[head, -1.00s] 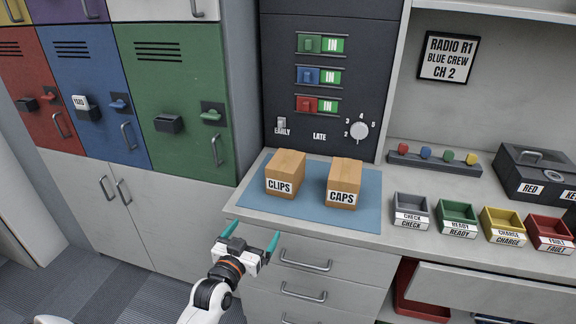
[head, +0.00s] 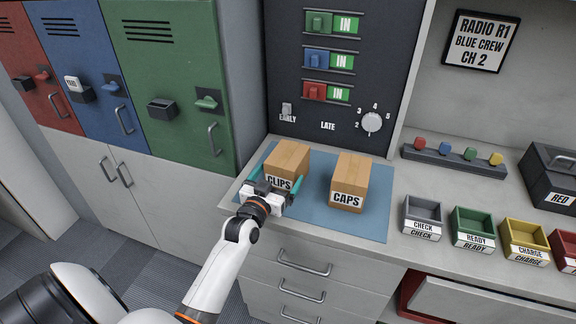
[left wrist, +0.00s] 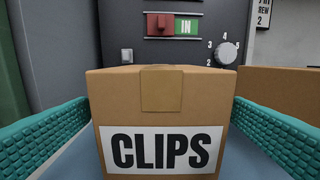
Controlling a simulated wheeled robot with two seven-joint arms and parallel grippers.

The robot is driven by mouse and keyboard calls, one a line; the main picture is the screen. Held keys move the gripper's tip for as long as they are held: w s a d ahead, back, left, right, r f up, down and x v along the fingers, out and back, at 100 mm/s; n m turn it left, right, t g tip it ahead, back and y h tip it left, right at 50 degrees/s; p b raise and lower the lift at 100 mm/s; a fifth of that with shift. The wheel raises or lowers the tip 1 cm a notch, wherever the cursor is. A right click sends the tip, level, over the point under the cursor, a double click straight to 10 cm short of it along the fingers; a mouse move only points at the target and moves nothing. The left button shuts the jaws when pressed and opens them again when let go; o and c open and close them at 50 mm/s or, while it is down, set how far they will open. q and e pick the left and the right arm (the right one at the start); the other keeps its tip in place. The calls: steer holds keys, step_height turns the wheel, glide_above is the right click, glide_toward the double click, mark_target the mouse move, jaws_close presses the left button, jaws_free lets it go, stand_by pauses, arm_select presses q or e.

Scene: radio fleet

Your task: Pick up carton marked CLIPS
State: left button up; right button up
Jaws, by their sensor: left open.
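The brown carton marked CLIPS (head: 288,160) stands upright on a blue mat (head: 311,222) at the left of the counter. My left gripper (head: 275,180) is open at the carton's front, with one teal finger toward each side of it. In the left wrist view the carton (left wrist: 160,105) fills the middle between the two fingers, its CLIPS label facing the camera. Small gaps seem to show between the fingers and the carton sides. The gripper hides part of the label in the head view. My right gripper is not in view.
A second carton marked CAPS (head: 350,182) stands close to the right on the same mat. A dark panel with switches and a dial (head: 372,122) rises behind. Small grey (head: 423,215), green, yellow and red trays line the counter at right.

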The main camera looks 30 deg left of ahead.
arm_select(q)
steer(key=shift+w, duration=0.4)
steer(key=w, duration=0.3)
steer(key=w+f+p, duration=0.1)
steer(key=shift+w+a, duration=0.25)
steer(key=shift+a, duration=0.15)
steer(key=shift+s, duration=0.1)
steer(key=shift+c, duration=0.9)
steer(key=shift+r, duration=0.1)
steer(key=c, duration=0.9)
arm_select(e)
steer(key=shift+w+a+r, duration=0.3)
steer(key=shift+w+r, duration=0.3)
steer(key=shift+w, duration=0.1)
